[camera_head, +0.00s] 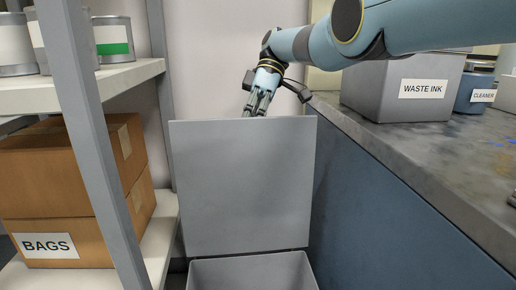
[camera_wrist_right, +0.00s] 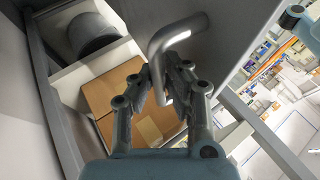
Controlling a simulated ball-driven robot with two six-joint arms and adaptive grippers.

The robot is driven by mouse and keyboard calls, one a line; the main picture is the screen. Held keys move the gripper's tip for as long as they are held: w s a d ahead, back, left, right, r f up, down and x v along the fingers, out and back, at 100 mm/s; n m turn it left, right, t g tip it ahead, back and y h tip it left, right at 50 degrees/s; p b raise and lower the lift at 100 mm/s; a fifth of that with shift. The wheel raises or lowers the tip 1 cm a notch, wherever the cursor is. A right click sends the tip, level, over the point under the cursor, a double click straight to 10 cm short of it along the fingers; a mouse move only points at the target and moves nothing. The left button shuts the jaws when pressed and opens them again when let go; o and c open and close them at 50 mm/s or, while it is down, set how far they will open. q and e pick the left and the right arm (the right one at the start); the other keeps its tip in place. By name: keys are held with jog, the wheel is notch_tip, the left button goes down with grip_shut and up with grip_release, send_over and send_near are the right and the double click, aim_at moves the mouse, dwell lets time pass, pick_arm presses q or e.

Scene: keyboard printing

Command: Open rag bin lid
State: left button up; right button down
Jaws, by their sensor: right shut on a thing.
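The rag bin's grey lid (camera_head: 242,190) stands upright in the head view, raised from its hinge edge at the bottom. The grey bin (camera_head: 250,272) is partly visible below it at the bottom edge of the picture, with its top open. My right gripper (camera_head: 257,106) is at the lid's top edge, its fingertips partly hidden behind the lid. In the right wrist view my right gripper (camera_wrist_right: 165,92) is shut on the bent grey handle (camera_wrist_right: 178,33) of the lid. My left gripper is not in view.
A shelf (camera_head: 128,80) with cans and brown boxes, one labelled BAGS (camera_head: 60,247), stands left of the bin. A counter (camera_head: 425,150) with a grey WASTE INK box (camera_head: 370,90) and a blue CLEANER container (camera_head: 470,92) is close on the right.

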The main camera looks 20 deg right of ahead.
jog(key=shift+w+r, duration=0.15)
jog(key=shift+r, duration=0.1)
jog(key=shift+d+r, duration=0.1)
jog(key=c, duration=1.3)
grip_release()
jog(key=shift+c, duration=0.2)
jog(key=shift+f, duration=0.2)
